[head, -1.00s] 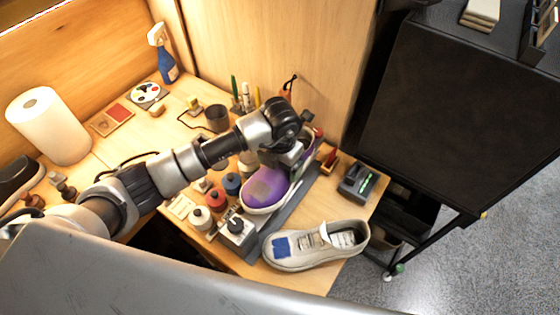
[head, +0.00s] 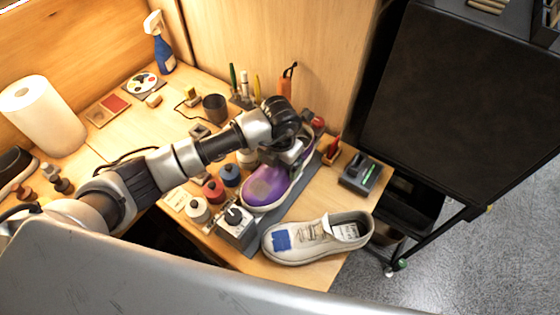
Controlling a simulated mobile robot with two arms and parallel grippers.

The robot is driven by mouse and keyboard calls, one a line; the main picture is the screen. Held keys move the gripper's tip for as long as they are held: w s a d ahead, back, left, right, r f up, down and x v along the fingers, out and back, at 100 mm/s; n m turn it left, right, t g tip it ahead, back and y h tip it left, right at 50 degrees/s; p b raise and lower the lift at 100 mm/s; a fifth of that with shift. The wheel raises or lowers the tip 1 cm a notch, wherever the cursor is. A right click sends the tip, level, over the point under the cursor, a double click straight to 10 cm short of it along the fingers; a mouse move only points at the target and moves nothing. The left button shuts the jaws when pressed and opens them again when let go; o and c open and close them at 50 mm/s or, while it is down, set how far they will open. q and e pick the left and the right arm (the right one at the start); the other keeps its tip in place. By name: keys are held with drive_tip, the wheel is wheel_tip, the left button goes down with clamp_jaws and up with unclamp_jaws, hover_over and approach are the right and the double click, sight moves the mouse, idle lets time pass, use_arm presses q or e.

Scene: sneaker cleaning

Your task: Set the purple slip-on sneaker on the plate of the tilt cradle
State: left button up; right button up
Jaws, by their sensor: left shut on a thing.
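The purple slip-on sneaker (head: 266,187) is on the right part of the wooden bench, its toe toward the bottom of the picture. My left gripper (head: 287,157) is shut on its heel end from above and hides much of that end. The sneaker is over a long dark grey base (head: 299,190), which I take for the tilt cradle, with a grey box and knob (head: 236,222) at its near end. The plate is hidden under the sneaker, and I cannot tell whether the sole touches it. My right gripper is not in view.
A whitish sneaker with a blue patch (head: 312,238) lies close to the right of the cradle. Several small bottles (head: 213,189) stand to its left. A dark device with a green light (head: 361,174) is at the right. A wooden wall (head: 270,40) rises behind.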

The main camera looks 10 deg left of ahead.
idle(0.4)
use_arm(q)
drive_tip(key=o, duration=0.8)
drive_tip(key=shift+o, duration=0.4)
drive_tip(key=shift+a, duration=0.1)
drive_tip(key=shift+r, duration=0.1)
drive_tip(key=shift+r+p, duration=3.1)
drive_tip(key=shift+r, duration=1.35)
drive_tip(key=shift+s+f, duration=0.1)
drive_tip(key=shift+f, duration=0.05)
